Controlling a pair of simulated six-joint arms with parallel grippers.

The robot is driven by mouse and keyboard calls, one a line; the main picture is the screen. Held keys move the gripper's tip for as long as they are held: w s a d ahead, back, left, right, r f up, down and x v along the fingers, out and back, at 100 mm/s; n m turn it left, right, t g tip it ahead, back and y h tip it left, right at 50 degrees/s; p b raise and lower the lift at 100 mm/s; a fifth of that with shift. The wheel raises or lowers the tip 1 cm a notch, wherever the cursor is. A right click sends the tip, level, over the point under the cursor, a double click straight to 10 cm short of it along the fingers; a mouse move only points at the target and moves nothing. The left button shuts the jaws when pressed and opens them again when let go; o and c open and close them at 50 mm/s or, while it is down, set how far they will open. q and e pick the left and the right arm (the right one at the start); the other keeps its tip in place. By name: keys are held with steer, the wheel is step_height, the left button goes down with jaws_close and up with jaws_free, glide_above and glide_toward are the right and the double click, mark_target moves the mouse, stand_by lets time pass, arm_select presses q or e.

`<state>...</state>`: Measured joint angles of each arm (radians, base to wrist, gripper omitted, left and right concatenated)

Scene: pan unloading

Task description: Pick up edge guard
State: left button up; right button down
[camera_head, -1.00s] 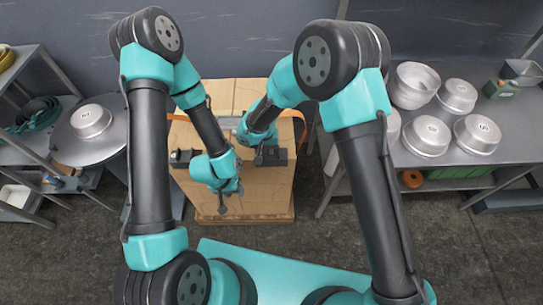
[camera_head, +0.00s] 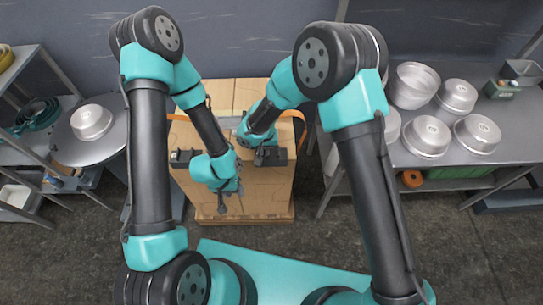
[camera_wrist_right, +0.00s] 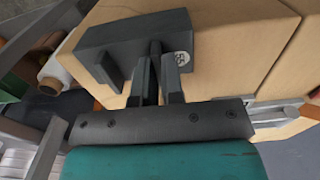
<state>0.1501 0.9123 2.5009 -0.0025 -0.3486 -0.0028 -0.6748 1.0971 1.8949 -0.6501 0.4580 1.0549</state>
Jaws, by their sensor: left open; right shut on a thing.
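A dark grey block-like edge guard (camera_head: 271,157) sits at the right of the stacked boxes' top in the head view. It fills the upper middle of the right wrist view (camera_wrist_right: 120,38), with a short foot pointing down at its left. My right gripper (camera_wrist_right: 165,62) is shut on the guard's near side, and it shows beside the guard in the head view (camera_head: 259,152). A second dark edge guard (camera_head: 181,158) lies at the left of the boxes. My left gripper (camera_head: 223,206) is open and empty over the front of the boxes, apart from both guards.
The light brown boxes (camera_head: 248,195) stand in the middle with an orange strap (camera_head: 304,124) at the back. Metal pans (camera_head: 427,135) stand on the right table. One pan (camera_head: 91,122) rests on a round table at the left.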

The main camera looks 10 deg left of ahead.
stand_by(0.4)
steer(key=shift+s+d+r, duration=0.1)
steer(key=shift+s+r, duration=0.3)
steer(key=shift+r, duration=0.1)
steer(key=s+d+r, duration=0.3)
steer(key=s+r, duration=0.4)
steer(key=s, duration=0.5)
steer(key=shift+s+d, duration=0.15)
steer(key=shift+s, duration=0.25)
steer(key=shift+w, duration=0.15)
